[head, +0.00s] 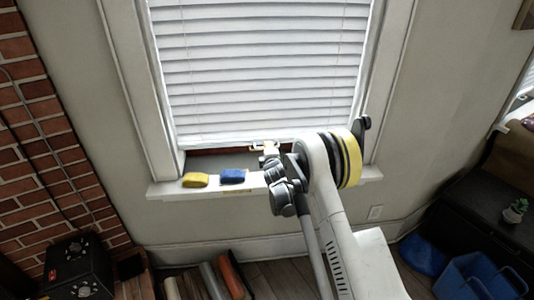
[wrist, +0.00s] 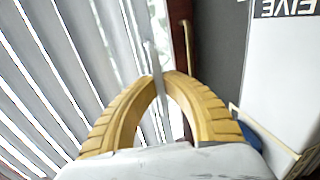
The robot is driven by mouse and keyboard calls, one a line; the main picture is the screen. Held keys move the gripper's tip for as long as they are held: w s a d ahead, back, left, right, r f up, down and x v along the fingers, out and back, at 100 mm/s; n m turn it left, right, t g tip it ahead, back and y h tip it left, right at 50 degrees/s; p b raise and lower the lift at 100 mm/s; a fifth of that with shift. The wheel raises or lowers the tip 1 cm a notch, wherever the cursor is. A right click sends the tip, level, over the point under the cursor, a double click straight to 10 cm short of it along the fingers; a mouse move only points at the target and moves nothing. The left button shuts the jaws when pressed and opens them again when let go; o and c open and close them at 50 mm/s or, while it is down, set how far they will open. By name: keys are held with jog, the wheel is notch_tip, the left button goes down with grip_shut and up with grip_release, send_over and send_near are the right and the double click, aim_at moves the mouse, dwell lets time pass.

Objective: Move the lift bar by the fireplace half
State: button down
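The white blind (head: 260,70) hangs down over most of the window, with its slats closed. Its pale bottom lift bar (head: 215,138) is just above the sill, over a dark red-brown strip of window frame. In the wrist view the slats (wrist: 50,70) run down the left side. My gripper (wrist: 163,76) has its two yellow fingers brought together at the tips, with a thin pale strip of the lift bar between them. In the head view my gripper (head: 266,147) is at the bar, right of its middle; my arm hides the bar's right part.
A yellow block (head: 195,180) and a blue block (head: 232,176) lie on the white sill (head: 165,189), left of my arm. A brick fireplace wall (head: 40,130) is at left. A black box (head: 78,268), books (head: 231,275) and a blue bin (head: 478,277) are below.

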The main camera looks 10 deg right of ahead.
notch_tip(320, 180, up, 40)
jog(key=p, duration=1.6)
jog(key=shift+f+p, duration=0.25)
jog(key=shift+p, duration=0.05)
jog(key=c, duration=1.5)
grip_release()
jog(key=v, duration=1.2)
jog(key=shift+s, duration=0.15)
